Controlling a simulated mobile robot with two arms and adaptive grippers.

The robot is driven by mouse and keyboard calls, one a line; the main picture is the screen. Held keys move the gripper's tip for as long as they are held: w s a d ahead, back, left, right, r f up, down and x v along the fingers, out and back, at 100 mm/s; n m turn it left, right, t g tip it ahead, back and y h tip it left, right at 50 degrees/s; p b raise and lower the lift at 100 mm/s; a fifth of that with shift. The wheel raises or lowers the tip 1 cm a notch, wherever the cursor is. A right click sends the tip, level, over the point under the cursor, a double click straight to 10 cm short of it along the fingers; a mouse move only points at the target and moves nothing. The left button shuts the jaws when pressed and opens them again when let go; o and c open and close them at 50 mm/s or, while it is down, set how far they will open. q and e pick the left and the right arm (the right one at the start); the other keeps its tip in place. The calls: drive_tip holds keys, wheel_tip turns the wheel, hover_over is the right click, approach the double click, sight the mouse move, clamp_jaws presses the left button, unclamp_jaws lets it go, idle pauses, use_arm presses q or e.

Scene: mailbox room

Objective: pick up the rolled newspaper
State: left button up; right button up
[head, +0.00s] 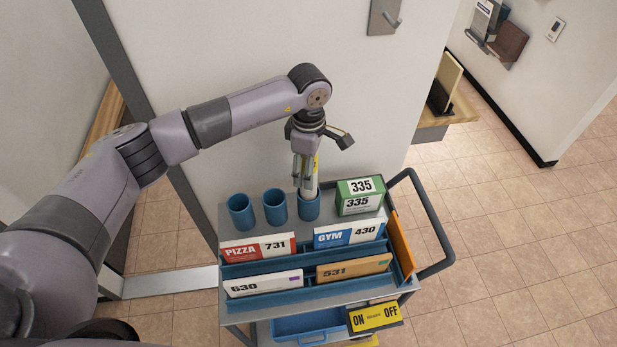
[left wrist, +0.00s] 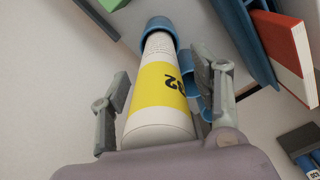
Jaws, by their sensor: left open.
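The rolled newspaper (head: 310,184) is white with a yellow band and stands upright in the rightmost blue cup (head: 309,208) on the cart. In the left wrist view the roll (left wrist: 160,90) runs from the blue cup (left wrist: 158,27) towards my palm, and dark digits show on its band. My left gripper (head: 306,182) is above that cup, around the roll. In the left wrist view its open fingers (left wrist: 165,95) stand on either side of the roll, with a gap visible on the left. The right gripper is not in view.
Two more blue cups (head: 241,212) (head: 275,207) stand to the left. A green box (head: 360,195) marked 335 is close on the right. Mail pieces, including PIZZA 731 (head: 258,248) and GYM 430 (head: 349,233), stand in front. A white door (head: 370,110) is behind the cart.

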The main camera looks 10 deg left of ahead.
use_arm(q)
drive_tip(key=shift+f, duration=0.1)
drive_tip(key=shift+c, duration=0.3)
clamp_jaws()
idle(0.4)
